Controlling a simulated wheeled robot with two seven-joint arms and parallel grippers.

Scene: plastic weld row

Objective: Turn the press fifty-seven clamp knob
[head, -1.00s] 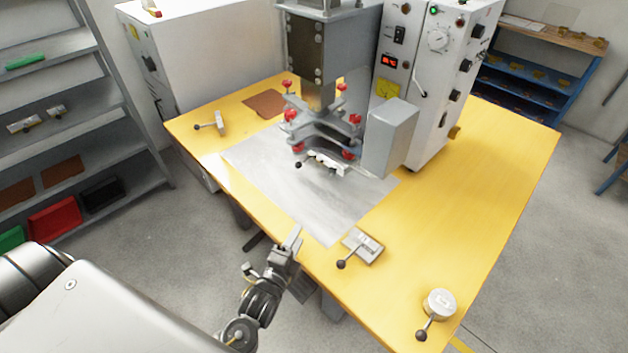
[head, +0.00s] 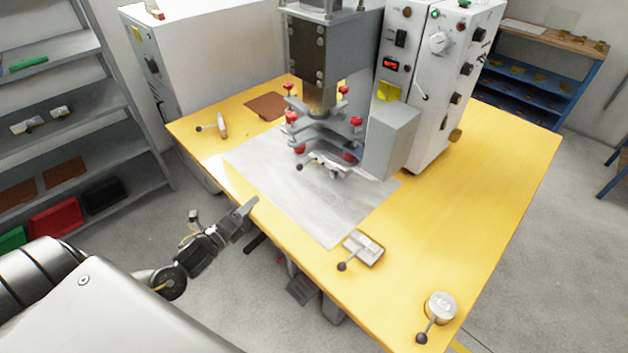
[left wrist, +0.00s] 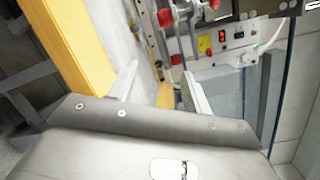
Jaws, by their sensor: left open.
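The press (head: 320,50) stands at the back of the yellow table, with a grey clamp frame (head: 322,130) at its lower end. Several red knobs, one at the frame's front left (head: 299,149) and one at its front right (head: 349,155), sit on this frame. Red knobs also show in the left wrist view (left wrist: 165,18). I cannot tell which one is the task's knob. My left gripper (head: 250,207) is open and empty near the table's front-left edge, apart from the knobs. Its two fingers (left wrist: 158,90) stand apart in the left wrist view. My right gripper is not shown.
The yellow table (head: 480,180) carries a grey sheet (head: 300,205), a control box (head: 430,80) and small black-ball levers (head: 362,248) (head: 439,308). A grey box (head: 391,138) stands right of the clamp frame. Shelves (head: 75,120) are at left.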

